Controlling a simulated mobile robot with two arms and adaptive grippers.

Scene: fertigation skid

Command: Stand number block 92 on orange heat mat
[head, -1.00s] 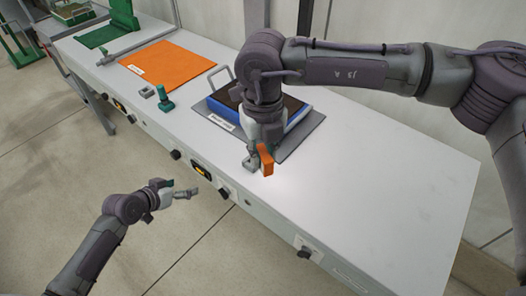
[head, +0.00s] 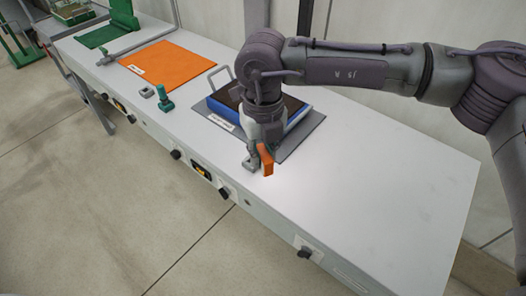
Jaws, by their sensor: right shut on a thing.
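The orange heat mat (head: 165,65) lies flat on the white bench at the back left, with a white label at its near left corner. My right gripper (head: 257,162) is low over the bench's front part, well to the right of the orange mat. It is shut on a small orange block (head: 266,159), which sticks out at the right side of the fingers. No number on the block can be read, so I cannot tell if it is block 92. Whether the block touches the bench is unclear. My left gripper is out of view.
A blue-rimmed tray (head: 298,117) stands on a grey mat (head: 309,130) behind my right gripper. A green piece (head: 164,99) and a small grey piece (head: 147,91) stand in front of the orange mat. The bench's right part (head: 390,190) is clear.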

